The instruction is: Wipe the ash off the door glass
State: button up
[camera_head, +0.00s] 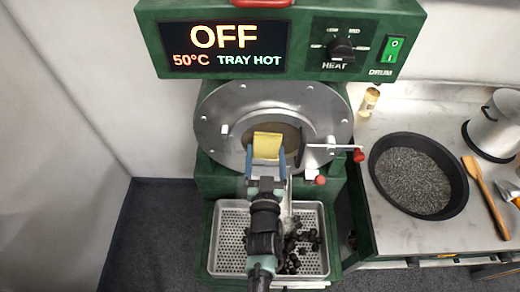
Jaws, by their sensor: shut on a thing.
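The door glass (290,132) is a brownish round window in the middle of the round metal door (232,112) of a green roaster. My gripper (267,158) is in front of the door and shut on a yellow cloth or pad (267,141). The yellow piece overlaps the glass from this view; I cannot tell whether it touches it. Most of the glass is hidden behind the yellow piece and my gripper. Ash on the glass is too small to make out.
A red-knobbed latch handle (358,155) sticks out at the door's right. A perforated tray (229,236) with dark chestnuts (303,240) lies below. The display (226,48) reads OFF, 50°C, TRAY HOT.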

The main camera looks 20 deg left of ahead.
aim_at(245, 144)
jog(key=shift+w+d+r+p, duration=0.1)
jog(key=shift+w+d+p, duration=0.1)
jog(key=shift+d, duration=0.3)
jog(key=shift+w+d+p, duration=0.1)
jog(key=shift+d+p, duration=0.05)
jog(key=shift+d, duration=0.3)
jog(key=shift+s+a+f+b, duration=0.15)
jog(key=shift+a+f+b, duration=0.05)
jog(key=shift+a+b, duration=0.4)
jog(key=shift+s+a+b, duration=0.15)
jog(key=shift+a+b, duration=0.5)
jog(key=shift+b, duration=0.15)
jog(key=shift+s+a+r+b, duration=0.15)
jog(key=shift+a+r+b, duration=0.1)
jog(key=shift+a+b, duration=0.4)
jog(key=shift+b, duration=0.25)
jog(key=shift+a+b, duration=0.2)
jog(key=shift+b, duration=1)
jog(key=a+b, duration=0.1)
jog(key=b, duration=0.4)
jog(key=shift+s+a+f, duration=0.15)
jog(key=shift+s+a, duration=0.2)
jog(key=shift+a, duration=0.05)
jog(key=a+b, duration=0.1)
jog(key=b, duration=0.3)
jog(key=shift+s+b, duration=0.2)
jog(key=shift+b, duration=0.1)
